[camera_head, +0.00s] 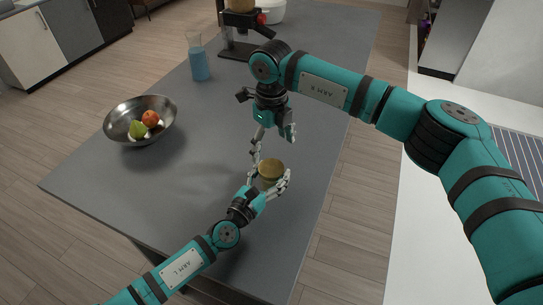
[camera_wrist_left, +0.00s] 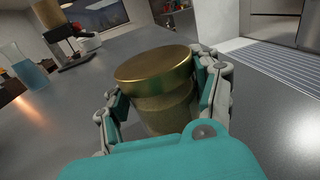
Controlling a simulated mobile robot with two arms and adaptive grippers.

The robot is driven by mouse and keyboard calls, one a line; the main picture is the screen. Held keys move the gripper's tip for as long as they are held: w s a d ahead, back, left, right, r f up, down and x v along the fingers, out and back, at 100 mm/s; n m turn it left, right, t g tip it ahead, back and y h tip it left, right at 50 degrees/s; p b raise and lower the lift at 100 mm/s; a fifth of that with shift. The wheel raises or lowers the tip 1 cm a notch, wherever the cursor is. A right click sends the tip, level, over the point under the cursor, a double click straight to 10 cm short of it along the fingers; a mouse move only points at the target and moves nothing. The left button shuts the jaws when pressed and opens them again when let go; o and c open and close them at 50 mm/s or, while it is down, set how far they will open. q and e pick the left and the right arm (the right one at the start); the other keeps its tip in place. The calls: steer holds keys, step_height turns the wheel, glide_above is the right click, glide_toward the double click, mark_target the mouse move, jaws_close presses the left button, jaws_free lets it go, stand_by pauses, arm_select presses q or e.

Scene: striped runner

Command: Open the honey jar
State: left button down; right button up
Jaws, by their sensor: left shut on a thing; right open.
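The honey jar (camera_head: 270,173) stands upright on the grey table, with a gold lid (camera_wrist_left: 153,65) on top. My left gripper (camera_head: 269,178) is shut around the jar's body, with a finger on either side; it also shows in the left wrist view (camera_wrist_left: 165,108). My right gripper (camera_head: 273,137) is open and empty. It points down just behind the jar and above it in the picture, apart from the lid. The lower part of the jar is hidden by my left gripper in the left wrist view.
A metal bowl (camera_head: 120,113) with fruit stands at the left of the table (camera_head: 190,205). A glass of blue liquid (camera_head: 199,66) stands farther back. A coffee maker (camera_head: 236,48) and a white pot (camera_head: 271,12) are at the far end. The table's near left is clear.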

mark_target(272, 167)
step_height(272, 167, down, 8)
steer(key=shift+r, duration=0.1)
stand_by(0.4)
steer(key=c, duration=1.2)
steer(key=n, duration=0.6)
steer(key=shift+w+d, duration=0.1)
steer(key=shift+d, duration=0.05)
steer(key=shift+c, duration=0.3)
steer(key=o, duration=1)
steer(key=shift+o, duration=1.4)
